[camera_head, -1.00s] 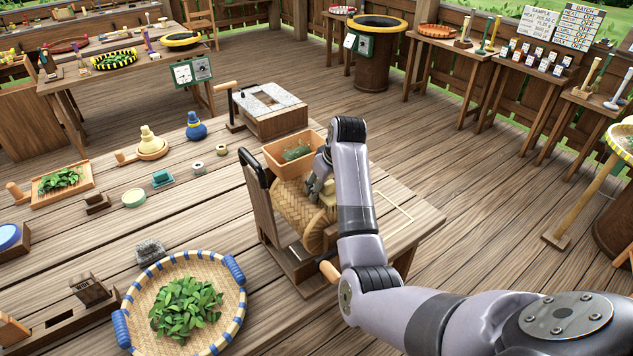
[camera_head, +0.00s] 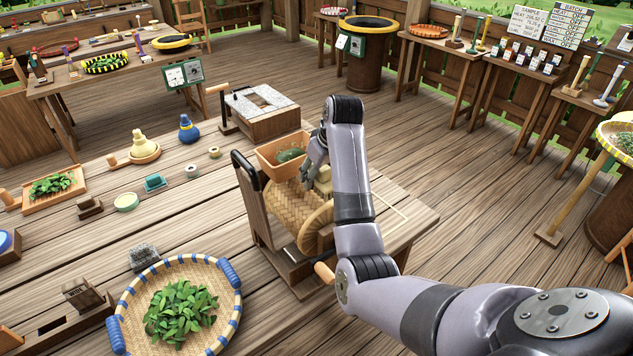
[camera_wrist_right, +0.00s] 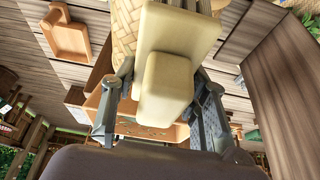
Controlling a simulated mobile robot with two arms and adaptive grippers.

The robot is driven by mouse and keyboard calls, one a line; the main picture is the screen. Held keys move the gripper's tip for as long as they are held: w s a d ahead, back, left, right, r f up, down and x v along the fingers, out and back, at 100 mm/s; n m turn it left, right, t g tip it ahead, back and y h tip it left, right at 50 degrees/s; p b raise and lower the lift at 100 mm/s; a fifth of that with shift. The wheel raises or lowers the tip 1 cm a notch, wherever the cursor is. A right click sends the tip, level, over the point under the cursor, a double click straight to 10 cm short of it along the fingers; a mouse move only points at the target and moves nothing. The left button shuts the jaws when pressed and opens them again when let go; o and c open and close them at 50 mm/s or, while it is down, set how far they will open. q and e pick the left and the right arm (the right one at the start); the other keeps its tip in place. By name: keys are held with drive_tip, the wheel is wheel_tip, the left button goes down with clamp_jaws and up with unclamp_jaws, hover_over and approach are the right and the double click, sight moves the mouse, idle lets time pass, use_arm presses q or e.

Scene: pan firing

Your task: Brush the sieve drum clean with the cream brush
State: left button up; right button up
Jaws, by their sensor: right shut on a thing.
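The sieve drum (camera_head: 293,207) is a woven straw cylinder lying in a wooden stand on the table. Its woven end faces the lower right, and a wooden crank handle (camera_head: 325,272) sits near that end. My right gripper (camera_head: 314,176) is above the drum's far side, shut on the cream brush (camera_head: 323,184). In the right wrist view the brush (camera_wrist_right: 167,85) is a pale block between the two fingers, its wider end overlapping the woven drum (camera_wrist_right: 123,35). I cannot tell whether brush and drum touch. My left gripper is out of view.
An orange-brown tray (camera_head: 270,157) holding green matter adjoins the drum behind. A dark upright handle (camera_head: 243,170) rises at the stand's left. A round basket of green leaves (camera_head: 226,308) lies front left. A grey-topped wooden box (camera_head: 262,121) stands further back.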

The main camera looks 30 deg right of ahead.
drive_tip(key=shift+r, duration=0.5)
drive_tip(key=shift+r, duration=0.1)
drive_tip(key=shift+r, duration=1.4)
